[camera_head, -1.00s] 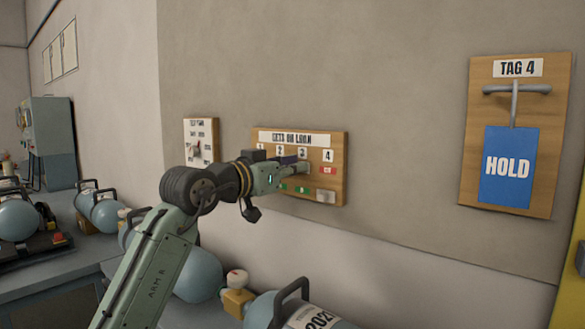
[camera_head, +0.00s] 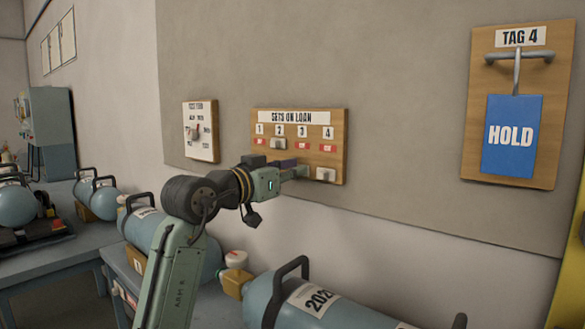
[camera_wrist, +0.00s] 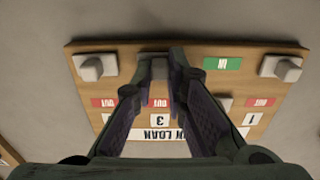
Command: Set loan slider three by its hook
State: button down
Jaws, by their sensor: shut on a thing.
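The wooden loan board (camera_head: 340,148), headed "SETS ON LOAN", has columns 1 to 4. My gripper (camera_head: 304,171) is at the low end of column 3. In the wrist view, which shows the board upside down, its fingers are shut on the grey knob of slider three (camera_wrist: 159,68). A red "OUT" label (camera_head: 303,148) shows under number 3. Slider two (camera_head: 279,144) is up; slider four (camera_head: 326,174) is down. Slider one (camera_wrist: 281,68) is down in the wrist view. A blue "HOLD" tag (camera_head: 511,135) hangs from the hook (camera_head: 518,56) below "TAG 4".
Blue cylinders with black handles, one marked 2027 or similar (camera_head: 318,300), lie below on the bench. The wall between the loan board and the tag board (camera_head: 480,100) is clear.

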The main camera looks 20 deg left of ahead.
jog(key=shift+f, duration=0.35)
jog(key=c, duration=1.7)
grip_release()
jog(key=shift+o, duration=0.5)
jog(key=shift+a, duration=0.1)
jog(key=shift+r, duration=0.15)
jog(key=shift+s, duration=0.15)
jog(key=v, duration=1.1)
jog(key=shift+s, duration=0.35)
jog(key=shift+a+r, duration=0.1)
jog(key=shift+a, duration=0.05)
